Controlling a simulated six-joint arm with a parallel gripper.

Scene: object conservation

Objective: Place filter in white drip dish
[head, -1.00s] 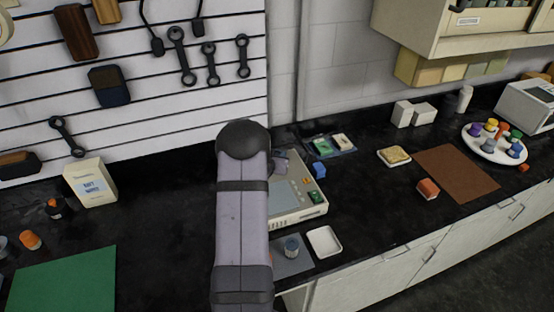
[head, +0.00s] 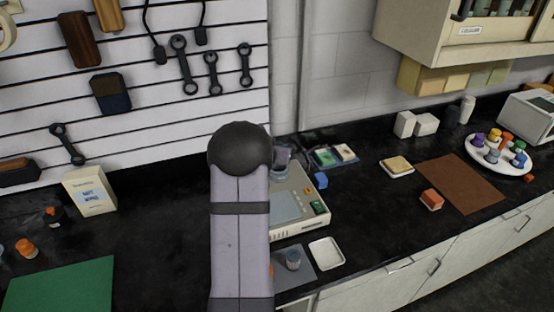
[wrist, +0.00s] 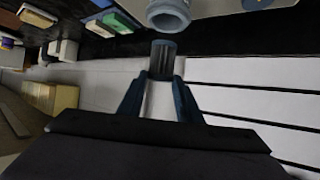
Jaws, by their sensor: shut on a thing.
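My gripper (wrist: 161,82) is shut on a dark blue-grey cylinder, the filter (wrist: 163,58), seen in the wrist view. A pale grey round ring-ended part (wrist: 168,14) is just beyond the filter's far end; I cannot tell whether they touch. In the head view, my arm hides most of the gripper and the held filter. The white drip dish (head: 326,253) is a shallow, square, empty dish near the counter's front edge, right of my arm.
A beige instrument (head: 312,222) with a screen and buttons stands behind the dish. A blue block (head: 320,181) and a tray with small packets (head: 334,157) lie beyond it. A brown mat (head: 461,184) and orange block (head: 431,200) are to the right. Black counter between is clear.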

